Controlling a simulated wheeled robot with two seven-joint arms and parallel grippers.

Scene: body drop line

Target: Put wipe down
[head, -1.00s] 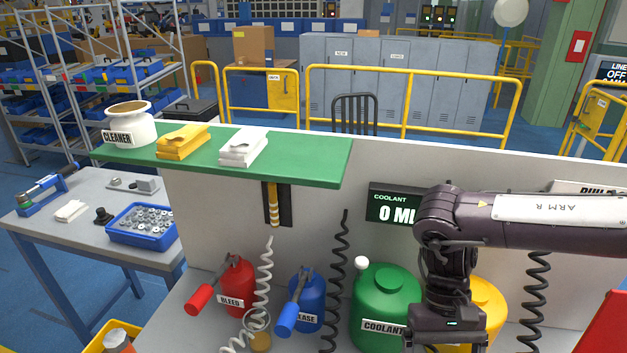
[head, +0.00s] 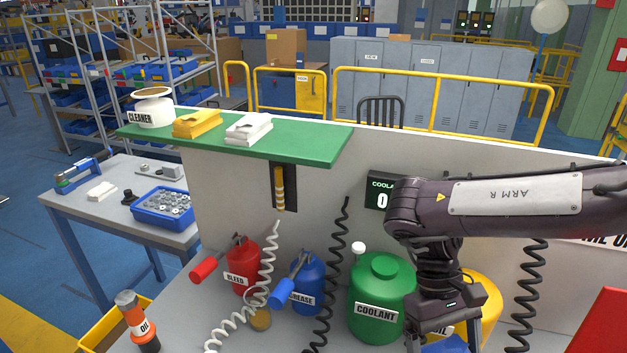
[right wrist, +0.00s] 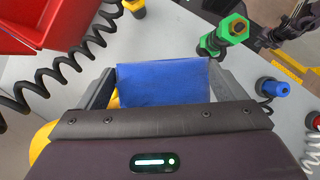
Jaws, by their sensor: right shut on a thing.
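A blue wipe (right wrist: 165,80) is between the two fingers of my right gripper (right wrist: 162,98) in the right wrist view, spanning the gap. In the head view the same wipe (head: 447,345) shows only as a blue patch at the bottom edge, below my right gripper (head: 440,335). The gripper is shut on it, over the grey bench in front of the yellow oil jug. A folded yellow wipe (head: 197,124) and a folded white wipe (head: 249,129) lie on the green shelf (head: 305,146). My left gripper is out of view.
A green coolant jug (head: 382,290), blue grease can (head: 307,280) and red bleed can (head: 243,265) stand on the bench, with coiled hoses hanging among them. A red bin (right wrist: 45,18) is close by in the wrist view. A white cleaner pot (head: 152,113) stands on the shelf's left.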

